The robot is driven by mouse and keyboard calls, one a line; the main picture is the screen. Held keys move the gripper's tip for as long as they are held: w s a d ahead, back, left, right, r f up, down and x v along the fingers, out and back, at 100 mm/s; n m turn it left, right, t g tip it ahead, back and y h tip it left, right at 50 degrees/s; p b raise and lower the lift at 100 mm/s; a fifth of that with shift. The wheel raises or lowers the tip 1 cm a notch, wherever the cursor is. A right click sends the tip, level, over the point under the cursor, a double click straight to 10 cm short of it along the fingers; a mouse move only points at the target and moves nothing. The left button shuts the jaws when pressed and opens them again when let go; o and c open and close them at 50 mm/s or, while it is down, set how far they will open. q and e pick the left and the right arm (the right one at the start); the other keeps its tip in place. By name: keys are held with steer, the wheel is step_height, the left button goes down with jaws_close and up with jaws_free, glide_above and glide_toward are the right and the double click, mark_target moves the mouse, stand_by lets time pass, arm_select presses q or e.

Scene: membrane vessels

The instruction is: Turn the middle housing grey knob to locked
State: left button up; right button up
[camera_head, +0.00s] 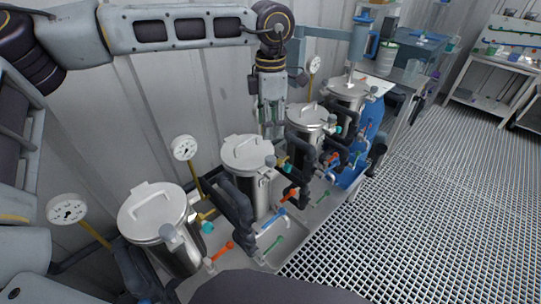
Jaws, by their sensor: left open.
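A row of steel housings with pale lids runs from the near left to the far right: a near one (155,212), a second (248,154), a third (307,116) and a far one (347,89). A small grey knob (270,161) sits at the lid edge of the second housing; the near housing has one too (167,232). I cannot tell which housing is meant as the middle one. My left gripper (272,130) points down, open and empty, between the second and third housings towards the wall, apart from the knob. My right gripper is not in view.
Pressure gauges (185,148) on yellow stems stand along the wall. Black pipes (236,213) and orange-handled valves (221,250) crowd the front of the housings. A blue column (361,41) rises beyond the far housing. The grated floor (430,190) at right is clear.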

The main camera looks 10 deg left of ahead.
mark_target(270, 158)
arm_select(q)
step_height(270, 158, down, 11)
steer(key=shift+f, duration=0.2)
stand_by(0.5)
steer(key=c, duration=1)
